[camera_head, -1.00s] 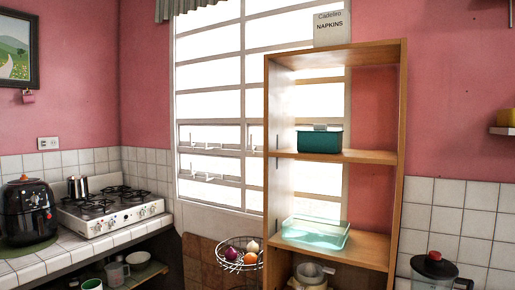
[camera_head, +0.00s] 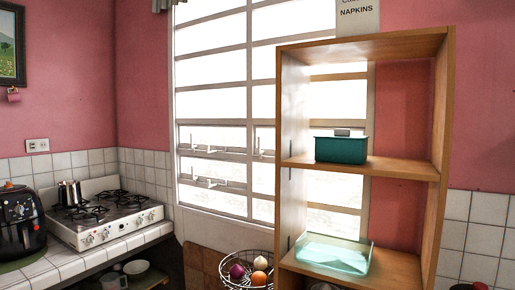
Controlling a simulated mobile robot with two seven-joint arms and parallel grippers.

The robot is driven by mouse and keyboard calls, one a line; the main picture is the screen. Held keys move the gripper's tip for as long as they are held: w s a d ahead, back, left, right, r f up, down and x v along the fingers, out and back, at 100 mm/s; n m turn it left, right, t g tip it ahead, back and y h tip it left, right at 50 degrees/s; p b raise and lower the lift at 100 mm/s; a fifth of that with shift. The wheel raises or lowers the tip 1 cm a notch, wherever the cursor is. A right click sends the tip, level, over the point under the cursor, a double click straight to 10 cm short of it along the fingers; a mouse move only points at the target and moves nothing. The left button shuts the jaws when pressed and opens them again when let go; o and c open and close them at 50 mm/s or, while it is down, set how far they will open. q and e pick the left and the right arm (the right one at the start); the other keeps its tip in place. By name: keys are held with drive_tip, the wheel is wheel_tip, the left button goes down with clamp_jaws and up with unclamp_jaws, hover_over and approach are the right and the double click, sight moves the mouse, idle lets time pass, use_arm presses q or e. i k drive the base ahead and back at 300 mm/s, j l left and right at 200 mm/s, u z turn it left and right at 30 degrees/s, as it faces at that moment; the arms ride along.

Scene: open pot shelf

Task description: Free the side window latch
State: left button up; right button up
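The side window (camera_head: 211,103) is a tall, bright, barred window in the pink wall. Small white latch handles (camera_head: 206,149) show on its middle rail at the left, with more handles (camera_head: 207,182) on the rail below. Another handle (camera_head: 262,149) shows just left of the shelf. The open wooden shelf (camera_head: 447,120) stands in front of the window's right part and hides it partly. A teal box (camera_head: 341,149) sits on its middle board, and a clear bluish tray (camera_head: 334,257) on the board below. Neither gripper is in view.
A white stove (camera_head: 108,214) and a black air fryer (camera_head: 20,222) stand on the tiled counter at the left. A wire basket (camera_head: 247,278) with onions hangs low, left of the shelf. A napkins box (camera_head: 357,17) is on the shelf's top.

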sight(260, 152)
drive_tip(key=i+j, duration=1.85)
drive_tip(key=i, duration=0.15)
drive_tip(key=k+j+u, duration=0.05)
drive_tip(key=j, duration=0.05)
